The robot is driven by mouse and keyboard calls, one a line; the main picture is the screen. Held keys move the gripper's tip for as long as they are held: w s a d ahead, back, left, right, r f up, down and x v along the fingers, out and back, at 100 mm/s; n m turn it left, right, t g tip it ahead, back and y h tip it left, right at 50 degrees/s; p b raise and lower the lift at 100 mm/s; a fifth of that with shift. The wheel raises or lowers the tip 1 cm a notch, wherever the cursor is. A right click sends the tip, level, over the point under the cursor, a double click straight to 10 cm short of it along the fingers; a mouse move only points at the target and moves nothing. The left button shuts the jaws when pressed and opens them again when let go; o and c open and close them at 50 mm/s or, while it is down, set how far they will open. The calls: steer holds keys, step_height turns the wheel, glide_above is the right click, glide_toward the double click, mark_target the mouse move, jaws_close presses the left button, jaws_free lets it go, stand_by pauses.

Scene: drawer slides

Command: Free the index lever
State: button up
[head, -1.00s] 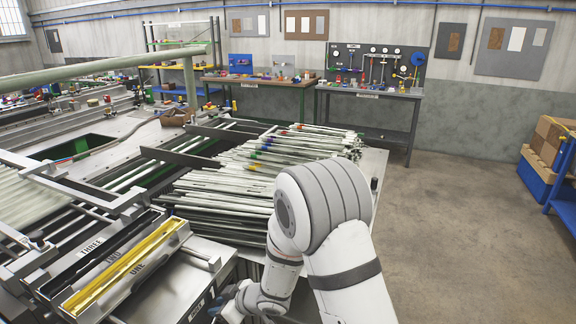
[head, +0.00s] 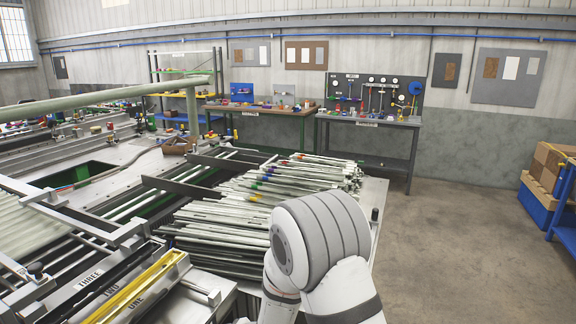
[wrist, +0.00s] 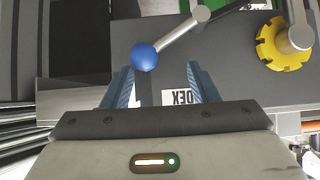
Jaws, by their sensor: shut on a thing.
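The index lever shows in the wrist view as a grey rod (wrist: 180,33) with a blue ball knob (wrist: 144,56). The rod slants up and right from the ball to a round pale boss. My gripper (wrist: 160,68) has its blue fingers either side of the space at the ball, which sits nearer the left fingertip. It is shut on the lever's knob, though the contact itself is not clear. An upside-down label ending in "DEX" (wrist: 181,101) lies on the dark plate between the fingers. The head view does not show the lever or my gripper.
A yellow toothed wheel (wrist: 284,44) sits right of the lever. In the head view, slots marked ONE, TWO and THREE lie at lower left, with a yellow strip (head: 136,285) along ONE. Stacked rails (head: 215,220) fill the table behind.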

steer(key=p+v, duration=0.3)
steer(key=v, duration=0.3)
steer(key=shift+s, duration=0.2)
steer(key=w+d+r+m+t+h, duration=0.1)
steer(key=d+r+m+t+h, duration=0.2)
steer(key=d+r, duration=0.6)
steer(key=w+d+r+m+t+h, duration=0.1)
steer(key=d+r+m+h, duration=0.35)
steer(key=d, duration=0.95)
steer(key=s+d+r+m+g+h, duration=0.1)
steer(key=s+d+r+m+g, duration=0.1)
steer(key=s, duration=0.7)
steer(key=s+d+r+m+g+h, duration=0.1)
steer(key=s+d+r+m, duration=0.3)
steer(key=s, duration=0.5)
steer(key=shift+r+g, duration=0.9)
steer(key=shift+r, duration=0.05)
